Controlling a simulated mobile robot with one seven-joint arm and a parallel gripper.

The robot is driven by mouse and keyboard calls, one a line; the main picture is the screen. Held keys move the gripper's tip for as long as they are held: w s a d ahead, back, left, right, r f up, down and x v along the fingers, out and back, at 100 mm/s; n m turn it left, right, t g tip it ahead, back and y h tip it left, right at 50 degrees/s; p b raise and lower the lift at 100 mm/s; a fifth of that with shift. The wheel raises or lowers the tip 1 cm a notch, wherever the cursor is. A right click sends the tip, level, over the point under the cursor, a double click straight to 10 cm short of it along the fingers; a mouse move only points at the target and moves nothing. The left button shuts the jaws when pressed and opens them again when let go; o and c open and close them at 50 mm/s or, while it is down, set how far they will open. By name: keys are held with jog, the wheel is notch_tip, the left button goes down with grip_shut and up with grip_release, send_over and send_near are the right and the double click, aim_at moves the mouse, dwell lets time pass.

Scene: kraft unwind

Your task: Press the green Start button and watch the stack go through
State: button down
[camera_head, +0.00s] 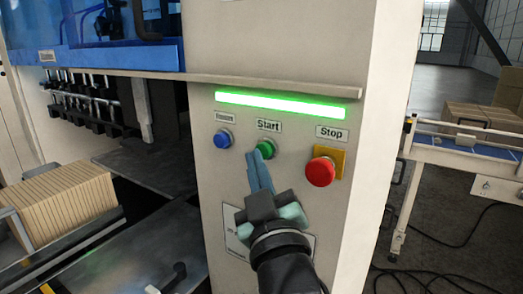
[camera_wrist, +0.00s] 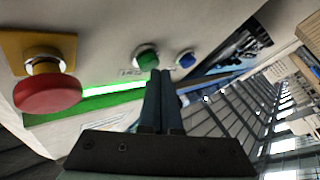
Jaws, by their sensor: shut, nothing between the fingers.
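The green Start button (camera_head: 266,148) sits on the machine's light panel, under its "Start" label. My gripper (camera_head: 257,157) is shut and empty, with its fingertips at the lower left edge of the button in the head view. In the wrist view, the green button (camera_wrist: 147,57) shows just beyond the tips of the shut fingers (camera_wrist: 161,75). Whether the tips touch it I cannot tell. A stack of brown kraft sheets (camera_head: 65,203) stands at the left by the machine's infeed. A green light bar (camera_head: 280,105) glows above the buttons.
A red Stop button (camera_head: 320,171) on a yellow plate is close on the right; a blue button (camera_head: 223,139) is close on the left. A ledge (camera_head: 250,84) juts out above. A conveyor (camera_head: 465,150) with brown boxes (camera_head: 484,115) stands at the right.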

jog(key=shift+s+a, duration=0.3)
jog(key=shift+s, duration=0.1)
jog(key=shift+s+a+p, duration=0.3)
jog(key=shift+s+a, duration=0.45)
jog(key=shift+s, duration=0.25)
jog(key=shift+s+a+p, duration=0.25)
jog(key=shift+s+a, duration=0.45)
jog(key=shift+s, duration=0.3)
